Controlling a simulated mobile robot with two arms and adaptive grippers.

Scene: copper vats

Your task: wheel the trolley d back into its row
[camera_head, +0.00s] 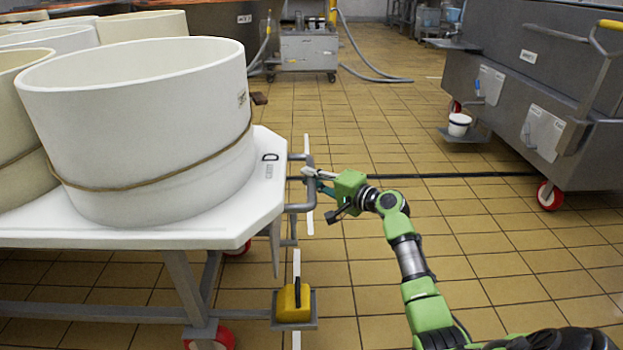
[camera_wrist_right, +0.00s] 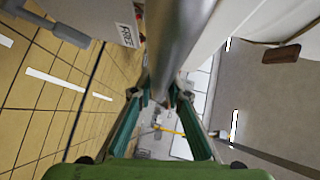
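Trolley d (camera_head: 269,205) stands at the left, with a white top marked D, a grey frame and red wheels. A large white hoop mould (camera_head: 140,130) with a cord around it stands on its top. A grey tubular handle (camera_head: 300,207) sticks out from the trolley's right end. My right gripper (camera_head: 308,173) is at this handle. In the right wrist view, the two fingers (camera_wrist_right: 161,95) close in from both sides on the grey bar (camera_wrist_right: 175,40) and appear to touch it. My left gripper is out of view.
A yellow pedal-like block (camera_head: 293,302) sits low at the trolley's end. White dashes (camera_head: 309,215) mark the tiled floor beside it. More moulds (camera_head: 142,26) stand at the left. A steel vat on red wheels (camera_head: 560,95) stands at the right. The floor between is mostly free.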

